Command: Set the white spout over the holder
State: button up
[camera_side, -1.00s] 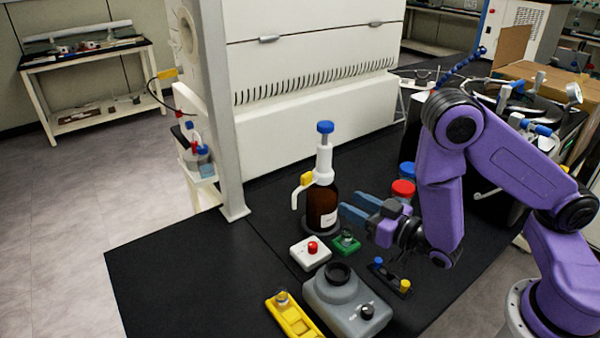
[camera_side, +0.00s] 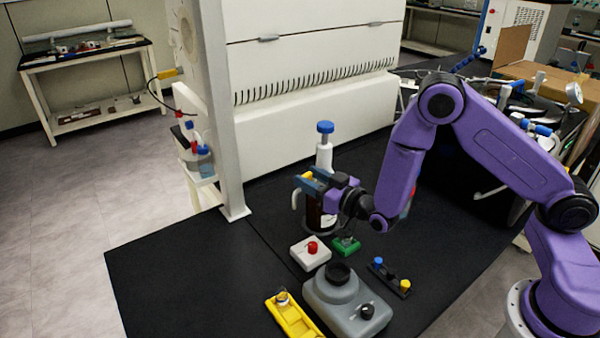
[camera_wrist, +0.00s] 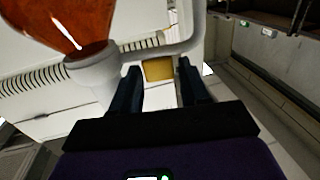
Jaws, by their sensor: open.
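The white spout (camera_side: 295,200) hangs down at the left of the amber bottle (camera_side: 312,216), whose white pump top has a blue cap (camera_side: 325,127). In the wrist view the white spout tube (camera_wrist: 198,28) curves beside the yellow block (camera_wrist: 158,69), and the amber bottle (camera_wrist: 65,20) fills the upper left. My gripper (camera_side: 308,182) is in front of the bottle at the height of the yellow block. Its fingers are open, one on either side of the block, with gaps visible. The arm hides part of the bottle. A green holder-like block (camera_side: 346,246) sits on the bench beside the bottle; I cannot tell whether it is the holder.
A white box with a red knob (camera_side: 312,248) and a grey device (camera_side: 345,300) stand in front of the bottle. A yellow rack (camera_side: 295,317) and a small dark rack (camera_side: 388,276) lie nearby. A grey post (camera_side: 222,120) rises behind left.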

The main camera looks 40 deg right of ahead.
aim_at(309, 177)
jog(key=shift+w+a, duration=0.2)
jog(key=shift+w, duration=0.75)
jog(key=shift+w+a, duration=0.15)
jog(key=shift+w, duration=0.8)
grip_shut()
